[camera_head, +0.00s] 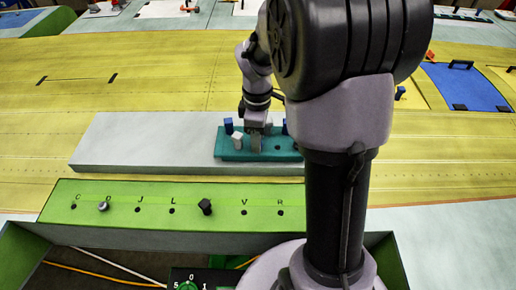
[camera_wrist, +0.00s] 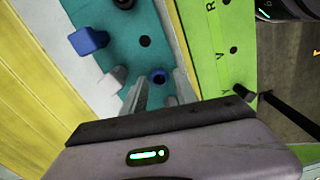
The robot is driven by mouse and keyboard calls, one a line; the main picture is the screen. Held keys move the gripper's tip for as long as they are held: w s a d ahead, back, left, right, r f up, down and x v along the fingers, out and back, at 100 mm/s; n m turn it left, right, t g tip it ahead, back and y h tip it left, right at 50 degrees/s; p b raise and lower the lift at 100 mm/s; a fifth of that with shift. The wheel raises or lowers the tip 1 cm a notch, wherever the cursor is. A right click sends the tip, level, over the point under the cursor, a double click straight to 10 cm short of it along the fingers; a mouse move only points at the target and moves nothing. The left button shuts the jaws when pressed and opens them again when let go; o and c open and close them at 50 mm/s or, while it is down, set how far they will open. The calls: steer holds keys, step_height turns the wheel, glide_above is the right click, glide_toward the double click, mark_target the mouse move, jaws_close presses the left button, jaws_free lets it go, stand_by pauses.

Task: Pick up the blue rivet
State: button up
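A teal block (camera_head: 232,154) with holes holds several rivets; it also shows in the wrist view (camera_wrist: 128,32). One blue rivet (camera_head: 228,126) stands at its left end, with a white rivet (camera_head: 237,140) beside it. The wrist view shows a blue rivet (camera_wrist: 88,40), a white rivet (camera_wrist: 112,79) and a small round blue thing (camera_wrist: 158,76) near my fingertips. My gripper (camera_wrist: 160,88) is open and points down at the block, its fingers on either side of that round thing. I cannot tell if they touch it.
The teal block lies on a grey plate (camera_head: 140,140) on the yellow wing surface (camera_head: 150,60). In front is a green lettered panel (camera_head: 130,225) with holes, a silver peg (camera_head: 103,207) and a black peg (camera_head: 205,207). My arm hides the right side.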

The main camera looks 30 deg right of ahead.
steer(key=shift+f, duration=0.55)
jaws_close()
steer(key=shift+r, duration=0.1)
steer(key=shift+r, duration=0.5)
step_height(320, 180, up, 3)
steer(key=shift+f+p, duration=0.2)
steer(key=shift+p, duration=0.45)
steer(key=s+a+r, duration=0.1)
steer(key=s+a, duration=0.3)
steer(key=s, duration=1.1)
steer(key=shift+s+a+r, duration=0.15)
steer(key=shift+s+a, duration=0.05)
